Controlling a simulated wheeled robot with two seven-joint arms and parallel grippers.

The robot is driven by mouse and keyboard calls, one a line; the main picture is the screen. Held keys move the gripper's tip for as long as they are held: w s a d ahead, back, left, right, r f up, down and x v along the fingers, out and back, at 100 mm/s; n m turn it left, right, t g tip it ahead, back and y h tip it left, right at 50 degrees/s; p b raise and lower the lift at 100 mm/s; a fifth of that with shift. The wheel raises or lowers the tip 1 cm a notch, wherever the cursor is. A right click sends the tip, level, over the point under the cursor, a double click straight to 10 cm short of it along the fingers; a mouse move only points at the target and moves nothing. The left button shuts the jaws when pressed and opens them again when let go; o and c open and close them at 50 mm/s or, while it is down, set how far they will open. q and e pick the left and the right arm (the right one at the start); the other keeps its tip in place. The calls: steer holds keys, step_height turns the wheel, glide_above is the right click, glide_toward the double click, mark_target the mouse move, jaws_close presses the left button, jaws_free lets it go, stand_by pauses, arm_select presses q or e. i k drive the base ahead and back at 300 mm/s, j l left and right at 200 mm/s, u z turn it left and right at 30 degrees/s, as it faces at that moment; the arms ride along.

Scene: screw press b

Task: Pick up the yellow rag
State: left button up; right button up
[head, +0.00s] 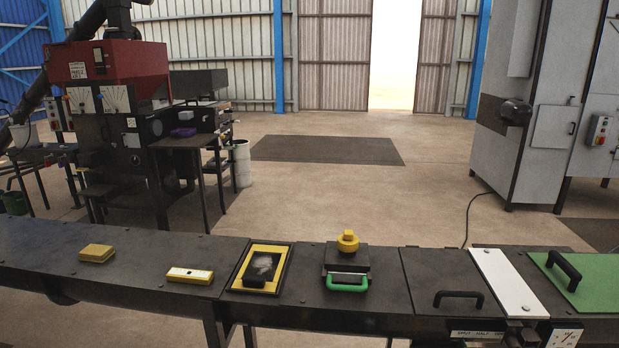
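A folded, dull-yellow pad (97,253), which looks like the yellow rag, lies flat on the left part of the long dark bench (150,250). Nothing touches it and its top is fully visible. Neither of my grippers is in view.
Along the bench to the right are a yellow-and-white block (190,275), a yellow-framed tray (262,268), a black device with yellow knob (347,241) and green handle (346,283), a black-handled lid (458,297) and a green panel (590,282). A red-topped machine (110,62) stands behind.

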mark_target(94, 253)
steer(key=u, duration=1.3)
